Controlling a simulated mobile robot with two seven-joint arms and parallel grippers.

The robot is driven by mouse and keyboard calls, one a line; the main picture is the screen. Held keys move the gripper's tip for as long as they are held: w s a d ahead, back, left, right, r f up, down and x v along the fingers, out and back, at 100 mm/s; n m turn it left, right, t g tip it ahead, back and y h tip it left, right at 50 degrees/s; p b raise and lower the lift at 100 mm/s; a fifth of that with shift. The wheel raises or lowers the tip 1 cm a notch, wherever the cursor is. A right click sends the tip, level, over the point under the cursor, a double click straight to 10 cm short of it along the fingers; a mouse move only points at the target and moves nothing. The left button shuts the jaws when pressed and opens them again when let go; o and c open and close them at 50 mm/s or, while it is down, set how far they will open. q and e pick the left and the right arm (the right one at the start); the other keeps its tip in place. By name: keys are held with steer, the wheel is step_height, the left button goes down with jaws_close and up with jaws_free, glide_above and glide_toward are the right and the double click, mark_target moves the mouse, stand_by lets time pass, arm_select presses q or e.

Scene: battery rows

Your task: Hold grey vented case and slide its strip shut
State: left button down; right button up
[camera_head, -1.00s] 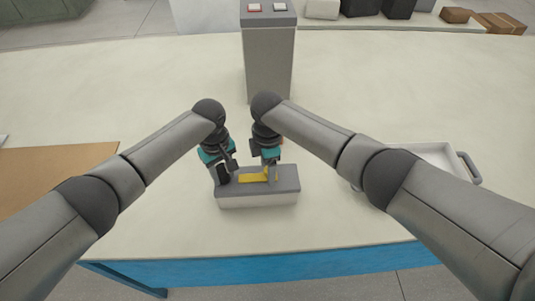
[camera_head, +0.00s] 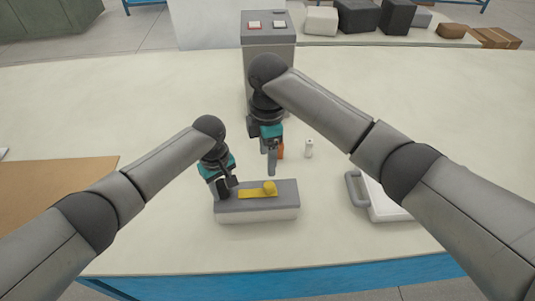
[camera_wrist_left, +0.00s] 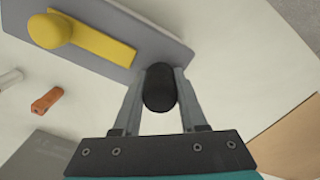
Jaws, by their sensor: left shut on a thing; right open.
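The case has a grey top (camera_head: 287,196) and a pale lower body (camera_head: 257,215); it sits near the table's front edge. A yellow strip (camera_head: 250,194) with a round yellow knob (camera_head: 269,187) at its right end lies along its top. No vents can be made out. My left gripper (camera_head: 224,189) is shut on a black grip at the case's left end; the left wrist view shows this black grip (camera_wrist_left: 160,88) between the fingers. My right gripper (camera_head: 271,165) is open and empty, behind and above the case, clear of the knob.
An orange cylinder (camera_head: 281,151) and a white one (camera_head: 309,149) stand behind the case, the orange close by my right gripper. A grey post (camera_head: 269,62) with two buttons rises further back. A white tray (camera_head: 388,208) with a grey handle is at right, partly behind my arm.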

arm_select(q)
steer(key=shift+c, duration=1.9)
jaws_free()
steer(key=shift+r, duration=0.1)
step_height(320, 180, up, 12)
steer(key=shift+f, duration=0.1)
